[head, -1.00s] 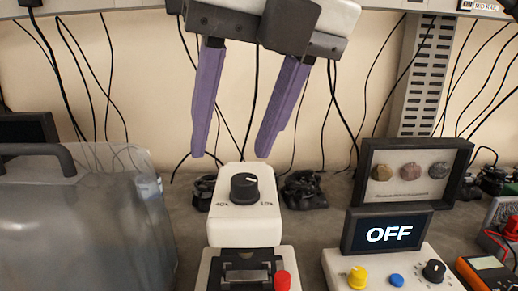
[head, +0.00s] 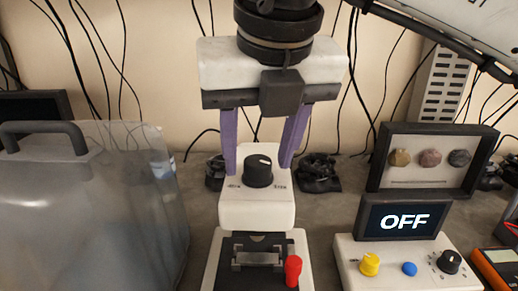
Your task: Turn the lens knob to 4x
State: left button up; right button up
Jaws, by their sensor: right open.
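The lens knob (head: 258,171) is a black round knob with a white pointer line, on top of a white microscope-like device (head: 257,210). Its pointer is turned toward the upper right. Small labels beside it are too small to read surely. My right gripper (head: 259,171) points down with its two purple fingers on either side of the knob. The fingers are open, with a gap between each fingertip and the knob. My left gripper is not in view.
A red-capped lever (head: 293,270) stands at the device's front. A control box (head: 405,265) with yellow, blue and black knobs and an OFF display (head: 404,221) stands right. A framed rock display (head: 430,158) is behind it. A translucent case (head: 85,215) fills the left.

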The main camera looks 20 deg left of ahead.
jog(key=c, duration=1)
